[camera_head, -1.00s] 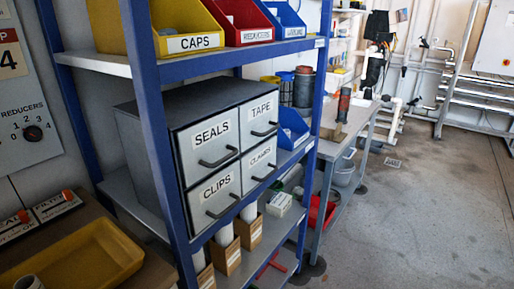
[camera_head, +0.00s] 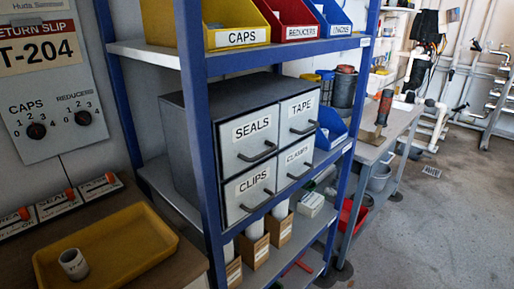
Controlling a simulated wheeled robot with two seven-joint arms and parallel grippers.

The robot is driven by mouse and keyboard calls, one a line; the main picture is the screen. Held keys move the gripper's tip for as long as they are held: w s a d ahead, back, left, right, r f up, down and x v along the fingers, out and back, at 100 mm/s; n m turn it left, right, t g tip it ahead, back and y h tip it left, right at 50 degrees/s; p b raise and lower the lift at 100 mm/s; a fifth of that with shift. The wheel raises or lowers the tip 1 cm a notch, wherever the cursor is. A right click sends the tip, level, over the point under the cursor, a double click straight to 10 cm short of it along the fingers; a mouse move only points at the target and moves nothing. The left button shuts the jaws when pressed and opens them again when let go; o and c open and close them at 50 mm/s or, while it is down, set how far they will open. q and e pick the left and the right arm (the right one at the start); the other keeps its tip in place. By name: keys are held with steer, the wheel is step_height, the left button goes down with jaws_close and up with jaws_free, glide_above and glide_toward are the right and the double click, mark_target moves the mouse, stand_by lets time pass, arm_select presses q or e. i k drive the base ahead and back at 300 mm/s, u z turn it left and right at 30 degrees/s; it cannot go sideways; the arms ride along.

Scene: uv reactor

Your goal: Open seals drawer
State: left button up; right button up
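The seals drawer (camera_head: 247,137) is the upper left drawer of a grey four-drawer cabinet (camera_head: 215,98) on the middle shelf of a blue rack. Its front is flush with the other drawers, so it looks shut. Its dark bar handle (camera_head: 258,151) sits low on the front, below the SEALS label. The tape drawer (camera_head: 299,117) is to its right and the clips drawer (camera_head: 249,193) is below it. Neither of my grippers shows in the head view.
A blue upright post (camera_head: 194,130) stands just left of the drawer fronts. Yellow, red and blue bins sit on the shelf above. A yellow tray (camera_head: 60,262) with a white cup (camera_head: 73,264) is on the bench at lower left. Open floor (camera_head: 440,220) lies to the right.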

mark_target(246, 139)
steer(key=u, duration=1.55)
steer(key=k, duration=0.65)
steer(key=z, duration=1.25)
steer(key=i, duration=0.5)
